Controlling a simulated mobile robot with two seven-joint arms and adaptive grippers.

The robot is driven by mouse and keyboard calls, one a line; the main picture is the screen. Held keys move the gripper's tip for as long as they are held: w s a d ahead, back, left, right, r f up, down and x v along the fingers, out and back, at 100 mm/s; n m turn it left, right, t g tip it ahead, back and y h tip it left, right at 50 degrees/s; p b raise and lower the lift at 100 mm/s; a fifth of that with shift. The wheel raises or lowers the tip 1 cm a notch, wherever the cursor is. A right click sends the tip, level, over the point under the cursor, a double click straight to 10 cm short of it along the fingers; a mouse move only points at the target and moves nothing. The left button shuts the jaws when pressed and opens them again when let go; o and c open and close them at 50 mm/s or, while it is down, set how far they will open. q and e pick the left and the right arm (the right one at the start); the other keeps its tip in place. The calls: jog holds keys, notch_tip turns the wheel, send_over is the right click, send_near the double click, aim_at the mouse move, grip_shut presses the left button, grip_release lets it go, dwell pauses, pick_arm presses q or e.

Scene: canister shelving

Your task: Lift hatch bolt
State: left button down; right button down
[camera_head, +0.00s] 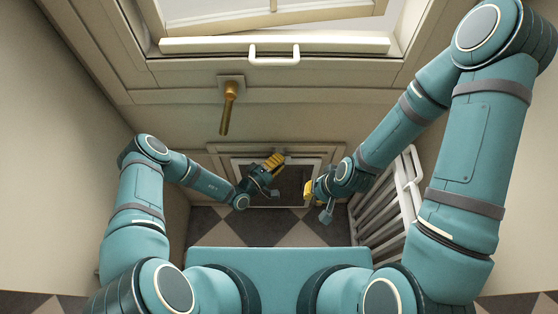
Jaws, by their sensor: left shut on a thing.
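A low hatch (290,193) with a dark panel and pale frame is set in the wall at the bottom centre, above the tiled floor. My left gripper (275,161), with yellow fingers, is at the upper part of the hatch, near the frame's top edge. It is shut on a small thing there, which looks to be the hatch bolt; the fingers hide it. My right gripper (309,191) is lower, at the hatch's right side. Its yellow fingers are too small and turned to tell whether they are open, and no held thing shows.
A brass lever (229,108) sticks out of the wall above the hatch. Higher up is a white bar handle (274,56) below a pale window-like panel. A white slatted rack or radiator (388,207) stands close on the right. Walls are near on both sides.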

pick_arm(q)
notch_tip(320, 180, up, 3)
jog(key=p, duration=0.2)
jog(key=shift+w+r+p, duration=0.1)
jog(key=shift+p, duration=0.2)
jog(key=c, duration=0.8)
grip_release()
jog(key=shift+s+a, duration=0.4)
jog(key=shift+s, duration=0.05)
jog(key=v, duration=1)
jog(key=shift+s+a, duration=0.25)
jog(key=shift+a, duration=0.05)
